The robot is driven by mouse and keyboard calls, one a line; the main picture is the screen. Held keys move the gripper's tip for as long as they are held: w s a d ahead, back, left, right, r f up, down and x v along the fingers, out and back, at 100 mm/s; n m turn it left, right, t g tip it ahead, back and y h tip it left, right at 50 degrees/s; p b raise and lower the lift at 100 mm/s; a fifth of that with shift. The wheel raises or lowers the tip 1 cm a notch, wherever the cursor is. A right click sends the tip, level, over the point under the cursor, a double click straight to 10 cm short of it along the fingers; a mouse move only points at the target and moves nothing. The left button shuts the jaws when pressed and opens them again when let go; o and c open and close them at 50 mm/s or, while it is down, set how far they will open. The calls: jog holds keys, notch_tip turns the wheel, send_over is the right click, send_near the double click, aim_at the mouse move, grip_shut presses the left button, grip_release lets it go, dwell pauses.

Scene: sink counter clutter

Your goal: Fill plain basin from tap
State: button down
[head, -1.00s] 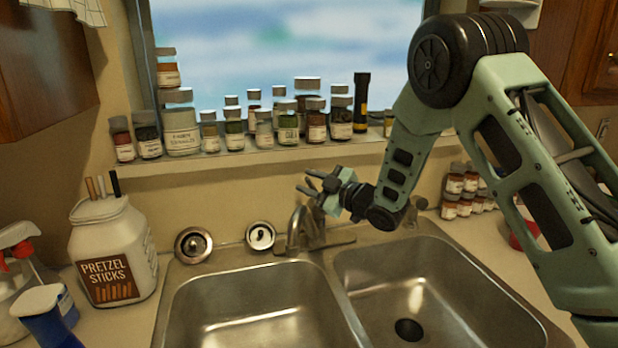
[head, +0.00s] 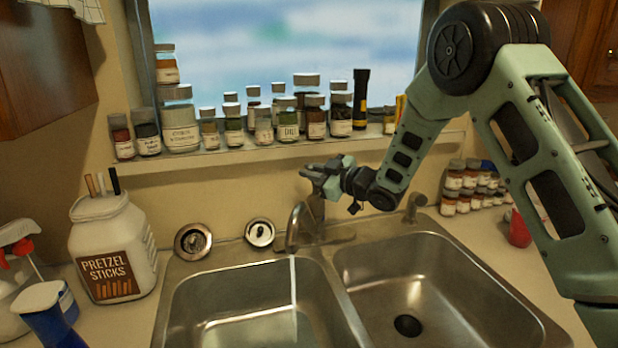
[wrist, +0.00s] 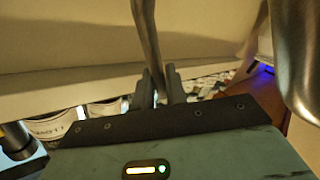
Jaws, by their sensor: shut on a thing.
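The metal tap (head: 296,228) stands behind the double sink, with its spout over the left basin. My gripper (head: 308,172) is at the top of the tap. In the wrist view its fingers (wrist: 160,88) are shut on the tap's slim metal lever (wrist: 148,38). A thin pale stream of water (head: 293,282) falls from the spout into the left basin (head: 200,310). A paler, glassy patch shows on that basin's floor; its depth cannot be told. The right basin (head: 440,270) has a dark drain hole and looks empty.
Spice jars (head: 263,125) and a black flashlight (head: 360,100) line the sill behind my gripper. Two sink strainers (head: 193,241) lie behind the left basin. A pretzel jar (head: 112,250) and spray bottles (head: 45,312) stand left. More jars (head: 463,190) and a red cup (head: 519,229) are right.

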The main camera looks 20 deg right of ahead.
jog(key=shift+w+d+r+m+g+p, duration=0.2)
jog(key=shift+w+d+m+g+p, duration=0.25)
jog(key=shift+m, duration=0.45)
jog(key=shift+w, duration=0.15)
jog(key=c, duration=1.5)
grip_release()
jog(key=shift+d, duration=0.1)
jog(key=shift+o, duration=0.2)
jog(key=shift+s+d+t+b, duration=0.25)
jog(key=shift+s+d+b, duration=0.1)
jog(key=shift+s+b, duration=0.1)
jog(key=b+v, duration=0.4)
jog(key=v, duration=1.2)
jog(key=shift+s+r, duration=0.15)
jog(key=shift+r, duration=0.1)
